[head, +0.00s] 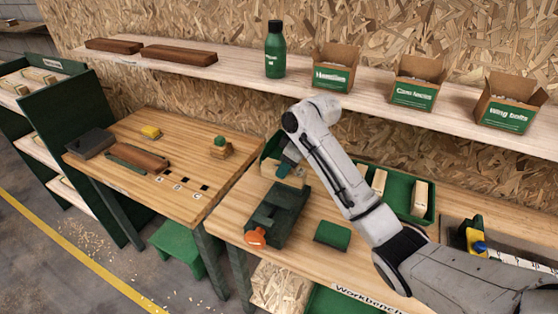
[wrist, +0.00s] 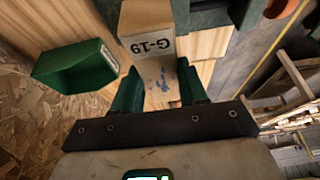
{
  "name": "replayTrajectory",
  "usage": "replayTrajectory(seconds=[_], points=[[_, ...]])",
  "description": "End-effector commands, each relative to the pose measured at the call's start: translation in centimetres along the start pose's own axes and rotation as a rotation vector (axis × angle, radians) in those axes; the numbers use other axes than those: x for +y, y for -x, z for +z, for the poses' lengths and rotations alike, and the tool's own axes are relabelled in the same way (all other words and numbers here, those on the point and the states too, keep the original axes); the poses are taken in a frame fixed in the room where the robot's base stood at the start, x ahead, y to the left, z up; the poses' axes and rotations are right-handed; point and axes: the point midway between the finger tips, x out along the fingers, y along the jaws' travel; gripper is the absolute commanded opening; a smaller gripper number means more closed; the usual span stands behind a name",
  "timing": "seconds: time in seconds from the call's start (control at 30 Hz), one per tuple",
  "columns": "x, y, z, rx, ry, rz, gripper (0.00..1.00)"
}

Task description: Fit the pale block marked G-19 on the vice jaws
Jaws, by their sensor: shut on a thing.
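The pale block marked G-19 (wrist: 147,38) is held between the green fingers of my gripper (wrist: 160,84) in the wrist view. Its label faces the camera, and blue marks show on its nearer face. In the head view my gripper (head: 289,164) holds the pale block (head: 284,175) just behind the vice. The dark green vice (head: 286,204), with an orange handle end (head: 256,238), stands on the workbench; part of it also shows at the top right of the wrist view (wrist: 222,14). I cannot tell whether the block touches the jaws, whose far end is partly hidden.
A green bin (wrist: 75,66) is close to my gripper. A green tray with pale blocks (head: 405,207) lies right of my arm, and a green pad (head: 332,235) lies right of the vice. A shelf with boxes (head: 414,82) runs behind. The left table (head: 200,160) holds several items.

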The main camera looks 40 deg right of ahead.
Motion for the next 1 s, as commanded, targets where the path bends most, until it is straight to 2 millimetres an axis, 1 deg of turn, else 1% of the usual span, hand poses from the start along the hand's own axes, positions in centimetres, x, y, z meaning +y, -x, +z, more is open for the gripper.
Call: replayTrajectory(seconds=[0.27, 0.63, 0.83, 1.0], points=[[0.0, -1.4, 0.6, 0.0, 0.0, 0.0, 0.12], [0.0, -4.5, 1.9, 0.001, -0.001, 0.001, 0.12], [0.0, -5.6, 2.3, 0.001, 0.0, 0.0, 0.12], [0.0, -6.0, 2.5, 0.0, 0.0, 0.0, 0.12]])
